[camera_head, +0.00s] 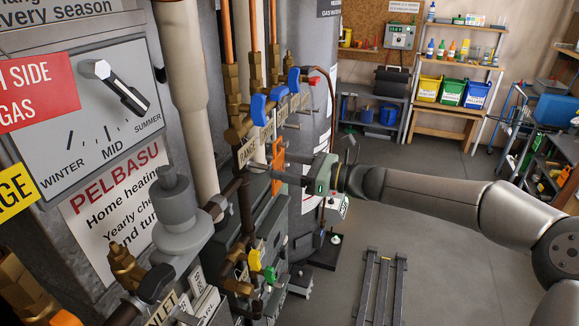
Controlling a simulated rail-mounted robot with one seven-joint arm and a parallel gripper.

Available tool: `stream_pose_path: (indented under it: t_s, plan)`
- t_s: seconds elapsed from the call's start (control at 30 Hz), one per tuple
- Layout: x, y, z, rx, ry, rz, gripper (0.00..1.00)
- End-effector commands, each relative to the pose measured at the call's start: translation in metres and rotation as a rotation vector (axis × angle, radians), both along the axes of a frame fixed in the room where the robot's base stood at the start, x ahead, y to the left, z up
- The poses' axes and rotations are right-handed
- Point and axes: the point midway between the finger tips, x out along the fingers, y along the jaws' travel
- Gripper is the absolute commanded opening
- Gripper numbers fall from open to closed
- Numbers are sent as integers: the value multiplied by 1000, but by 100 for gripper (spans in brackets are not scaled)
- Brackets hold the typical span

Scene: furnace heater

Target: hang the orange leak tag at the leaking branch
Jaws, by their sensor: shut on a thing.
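The orange leak tag (277,166) hangs upright beside the row of brass branches, at the middle of the view. My gripper (282,172) reaches in from the right and is shut on the tag. The fingers partly cover it. The brass branches with blue valve handles (258,108) stand just above and left of the tag. A tan label reading RANGE (248,148) is on the nearest one. I cannot tell which branch leaks, or whether the tag touches a branch stub.
A dial panel (95,100) and a grey regulator (178,215) stand at the left. Lower brass valves with yellow and green handles (262,265) sit below the tag. Shelves with coloured bins (450,92) are far behind. The floor (440,250) at right is largely open.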

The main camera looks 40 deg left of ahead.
Motion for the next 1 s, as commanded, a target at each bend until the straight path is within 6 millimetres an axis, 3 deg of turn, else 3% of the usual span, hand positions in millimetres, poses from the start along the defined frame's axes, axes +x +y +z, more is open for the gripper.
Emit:
stream_pose_path:
  t_s: [0.17,0.2,0.3,0.67,0.77,1.0]
  plan:
    - [0,0,0,0,0,0,38]
    - [0,0,0,0,0,0,65]
    - [0,0,0,0,0,0,88]
    - [2,-5,-1,-1,0,-1,88]
    - [7,-18,-2,0,0,-3,88]
    - [23,-71,-2,0,-2,-5,88]
